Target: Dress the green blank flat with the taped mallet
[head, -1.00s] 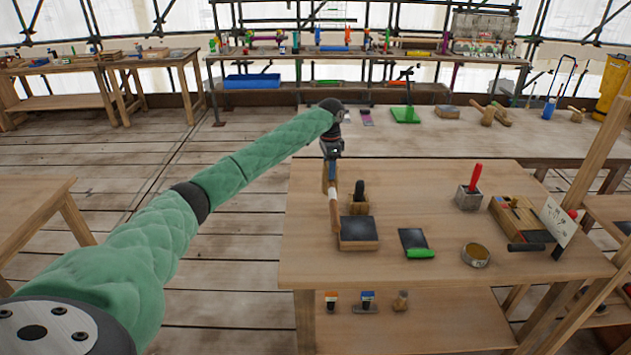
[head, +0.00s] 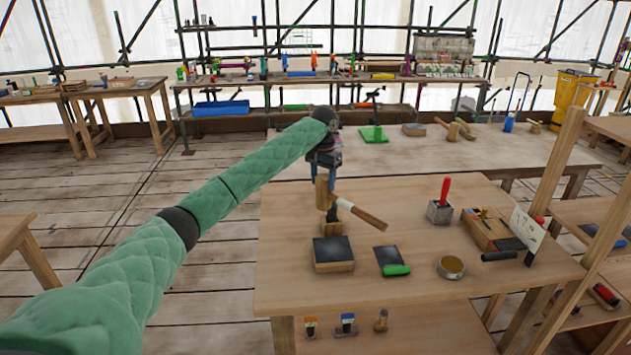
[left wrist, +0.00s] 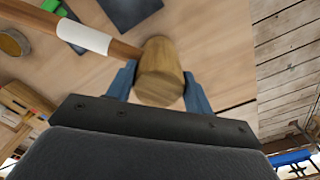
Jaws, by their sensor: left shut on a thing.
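My left gripper (head: 323,178) is shut on the wooden head of the taped mallet (head: 369,217), above the back left part of the near table. A white band of tape is around the handle, which points right and slightly down. In the left wrist view, the mallet head (left wrist: 160,75) sits between the blue fingers (left wrist: 158,88), and the handle runs to the upper left. I cannot tell which thing is the green blank; a flat green plate (head: 371,134) with a dark upright lies on the back bench. My right gripper is not in view.
The near table (head: 290,290) holds a dark-topped wooden block (head: 333,254), a dark plate with a green roll (head: 396,270), a round tin (head: 451,267), a grey holder with a red handle (head: 440,210) and a wooden tray (head: 485,230).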

